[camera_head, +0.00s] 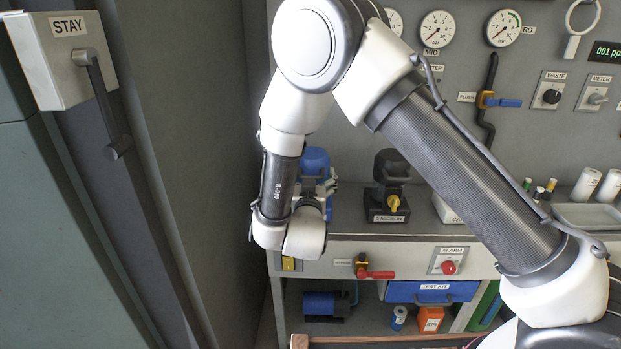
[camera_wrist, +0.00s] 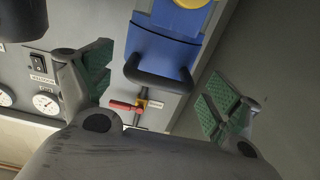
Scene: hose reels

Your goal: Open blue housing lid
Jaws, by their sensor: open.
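The blue housing (camera_head: 315,160) stands on the counter, mostly hidden behind my arm in the head view. In the wrist view a blue body (camera_wrist: 165,45) with a dark looped handle (camera_wrist: 158,78) shows between my fingers; it looks like the housing and its lid. I cannot tell clearly where the lid meets the body. My gripper (camera_wrist: 156,75) is open, with green pads on both fingers, one on each side of the handle. The fingers appear apart from the handle, and nothing is held.
A black unit with a yellow knob (camera_head: 390,190) stands right of the housing. A red-handled valve (camera_head: 372,273) and an alarm button (camera_head: 449,267) are on the counter front. A box marked STAY with a lever (camera_head: 101,95) is at left. Gauges (camera_head: 438,29) line the back panel.

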